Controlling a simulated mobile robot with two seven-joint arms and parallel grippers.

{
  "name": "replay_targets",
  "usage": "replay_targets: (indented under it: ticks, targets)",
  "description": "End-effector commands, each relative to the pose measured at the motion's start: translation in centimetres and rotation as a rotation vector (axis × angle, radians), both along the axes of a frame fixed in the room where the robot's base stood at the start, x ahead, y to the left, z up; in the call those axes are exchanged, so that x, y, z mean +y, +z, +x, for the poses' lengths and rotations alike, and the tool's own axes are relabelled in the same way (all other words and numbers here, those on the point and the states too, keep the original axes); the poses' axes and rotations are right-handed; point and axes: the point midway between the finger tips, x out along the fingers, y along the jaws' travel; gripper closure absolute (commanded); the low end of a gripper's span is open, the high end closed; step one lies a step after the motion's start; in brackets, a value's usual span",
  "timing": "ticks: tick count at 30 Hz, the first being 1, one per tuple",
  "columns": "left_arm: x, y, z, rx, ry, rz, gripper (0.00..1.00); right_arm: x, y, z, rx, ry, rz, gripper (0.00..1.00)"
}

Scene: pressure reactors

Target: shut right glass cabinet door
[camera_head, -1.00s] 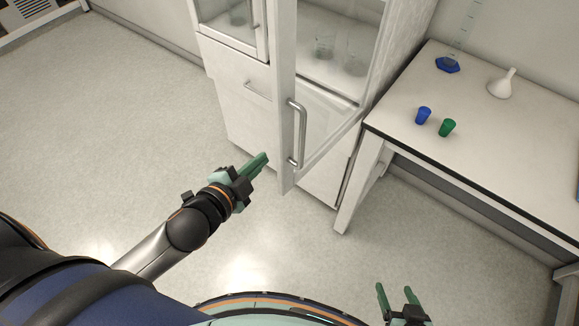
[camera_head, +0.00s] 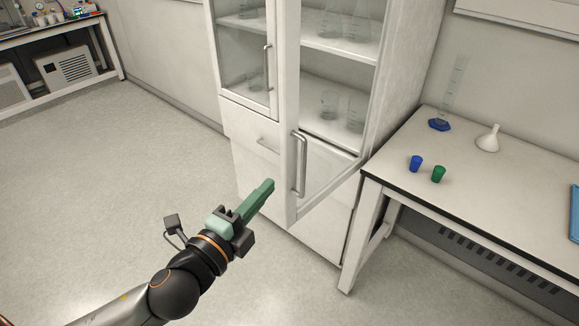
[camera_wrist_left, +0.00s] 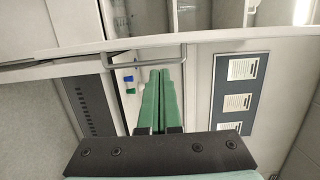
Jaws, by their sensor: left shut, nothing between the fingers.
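The right glass cabinet door (camera_head: 291,120) stands open, swung out toward me from its hinge side on the right. Its white frame carries a vertical metal handle (camera_head: 301,165) near the free edge. My left gripper (camera_head: 270,183) is shut and empty, with green fingers pointing toward the door, just left of and slightly below the handle. It looks apart from the door. In the left wrist view the closed fingers (camera_wrist_left: 160,75) point toward the metal handle bar (camera_wrist_left: 146,47), which crosses in front of their tips. My right gripper is not in view.
The left glass door (camera_head: 243,60) is closed. Glassware stands on the shelves. The floor left of the cabinet is clear.

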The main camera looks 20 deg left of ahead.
Motion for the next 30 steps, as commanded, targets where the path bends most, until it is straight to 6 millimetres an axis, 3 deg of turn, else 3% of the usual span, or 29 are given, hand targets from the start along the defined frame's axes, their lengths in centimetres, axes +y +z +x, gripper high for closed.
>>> replay_targets:
  ticks: [18,30]
  targets:
    - [-1.4,0.1,8.3,-0.001,0.0,-0.002,1.0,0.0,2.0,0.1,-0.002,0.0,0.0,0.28]
    - [-1.6,0.0,9.2,0.001,-0.001,-0.003,1.0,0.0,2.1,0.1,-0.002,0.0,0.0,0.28]
